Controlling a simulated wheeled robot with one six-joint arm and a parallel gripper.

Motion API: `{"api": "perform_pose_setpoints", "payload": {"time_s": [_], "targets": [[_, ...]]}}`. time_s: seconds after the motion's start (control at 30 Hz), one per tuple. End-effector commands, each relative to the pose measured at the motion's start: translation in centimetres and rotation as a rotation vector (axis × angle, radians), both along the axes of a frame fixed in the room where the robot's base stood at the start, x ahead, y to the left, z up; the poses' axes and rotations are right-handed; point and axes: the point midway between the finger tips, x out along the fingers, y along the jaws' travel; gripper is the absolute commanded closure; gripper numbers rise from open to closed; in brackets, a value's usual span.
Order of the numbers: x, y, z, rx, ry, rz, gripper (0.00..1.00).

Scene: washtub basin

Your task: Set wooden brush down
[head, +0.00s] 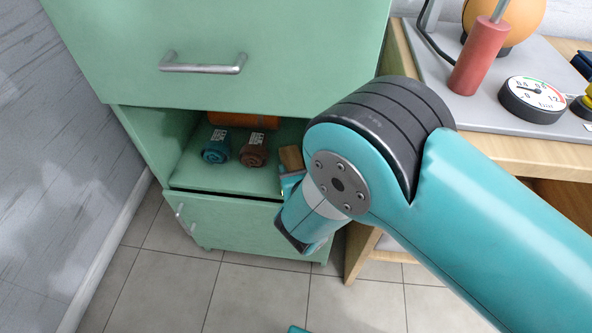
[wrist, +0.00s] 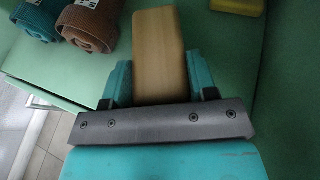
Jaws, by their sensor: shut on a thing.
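The wooden brush shows in the wrist view as a plain tan wooden block (wrist: 160,60). My gripper (wrist: 160,82) is shut on it, with one teal finger on each side. In the head view a small part of the brush (head: 291,158) shows at the right end of the green cabinet's open shelf (head: 215,182). My gripper (head: 290,180) is at that shelf's front right, mostly hidden behind my arm. I cannot tell whether the brush touches the shelf. Its far end and underside are hidden.
A teal roll (head: 216,147) and a brown roll (head: 253,150) lie on the shelf, left of the brush. An orange thing (head: 243,120) lies behind them. A closed drawer (head: 215,45) is above. A desk (head: 500,148) with a gauge (head: 533,99) stands at right.

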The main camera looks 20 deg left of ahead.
Motion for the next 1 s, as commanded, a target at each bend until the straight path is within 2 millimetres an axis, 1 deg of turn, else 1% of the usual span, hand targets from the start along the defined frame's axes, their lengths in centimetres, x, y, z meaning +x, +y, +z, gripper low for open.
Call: {"api": "perform_pose_setpoints", "payload": {"time_s": [0.07, 0.1, 0.17, 0.2, 0.43, 0.57, 0.67, 0.9, 1.0], "targets": [[0.0, 0.0, -0.3, 0.0, 0.0, 0.0, 0.76], [0.0, 0.0, -0.4, 0.0, 0.0, 0.0, 0.45], [0.0, 0.0, -0.3, 0.0, 0.0, 0.0, 0.31], [0.0, 0.0, -0.3, 0.0, 0.0, 0.0, 0.22], [0.0, 0.0, -0.2, 0.0, 0.0, 0.0, 0.22], [-0.2, -0.1, 0.2, -0.001, 0.0, 0.0, 0.22], [-1.3, -0.8, 0.7, -0.004, 0.0, 0.002, 0.22], [-5.4, -3.7, 2.7, -0.008, 0.001, 0.007, 0.22], [-6.8, -4.8, 3.4, -0.007, 0.0, 0.006, 0.22]]}}
